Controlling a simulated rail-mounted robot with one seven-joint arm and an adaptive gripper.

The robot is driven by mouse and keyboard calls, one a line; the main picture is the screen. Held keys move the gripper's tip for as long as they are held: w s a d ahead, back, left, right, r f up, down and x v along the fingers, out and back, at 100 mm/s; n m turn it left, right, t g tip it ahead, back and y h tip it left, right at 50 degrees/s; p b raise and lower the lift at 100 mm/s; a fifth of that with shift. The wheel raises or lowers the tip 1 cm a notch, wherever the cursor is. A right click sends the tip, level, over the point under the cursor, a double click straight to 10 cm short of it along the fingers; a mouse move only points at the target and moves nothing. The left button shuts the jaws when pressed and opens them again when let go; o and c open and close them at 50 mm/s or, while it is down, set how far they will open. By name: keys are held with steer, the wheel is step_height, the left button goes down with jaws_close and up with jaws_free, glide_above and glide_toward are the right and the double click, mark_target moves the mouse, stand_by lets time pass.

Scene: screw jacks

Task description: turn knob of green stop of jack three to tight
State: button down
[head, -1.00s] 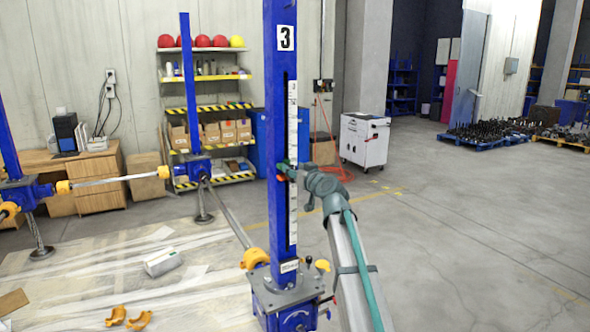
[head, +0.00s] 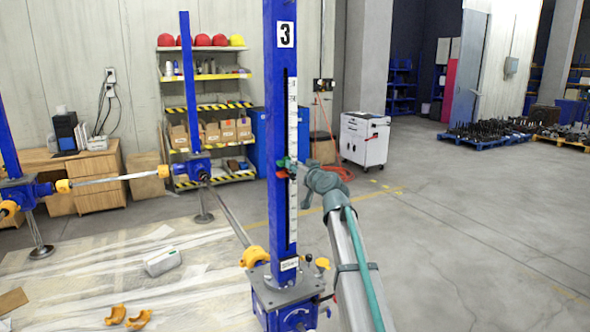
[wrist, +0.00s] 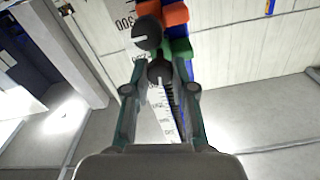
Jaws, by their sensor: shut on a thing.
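Jack three is the blue column (head: 279,110) marked 3, with a white scale strip along its slot. Its green stop (head: 281,162) sits just above a red-orange stop (head: 282,174). In the wrist view the picture is upside down: the green stop (wrist: 181,48) is below the orange stop (wrist: 176,14). My gripper (wrist: 160,74) has its two fingers closed on the dark round knob (wrist: 159,68) of the green stop. The other dark knob (wrist: 147,34), by the orange stop, has a pale line and is outside the fingers. In the head view my gripper (head: 299,166) reaches the column from the right.
The jack's blue gearbox base (head: 287,304) stands below with yellow-orange shaft guards (head: 254,257). Loose orange guard pieces (head: 139,320) lie on the floor sheet. The floor on the right is open, with a white cabinet (head: 364,138) behind.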

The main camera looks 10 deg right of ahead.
steer(key=shift+m+b, duration=0.6)
steer(key=shift+m, duration=3)
steer(key=c, duration=0.9)
jaws_free()
steer(key=shift+c, duration=0.2)
steer(key=shift+s+d+f, duration=0.1)
steer(key=v, duration=1.1)
steer(key=shift+s, duration=0.35)
steer(key=shift+d, duration=0.1)
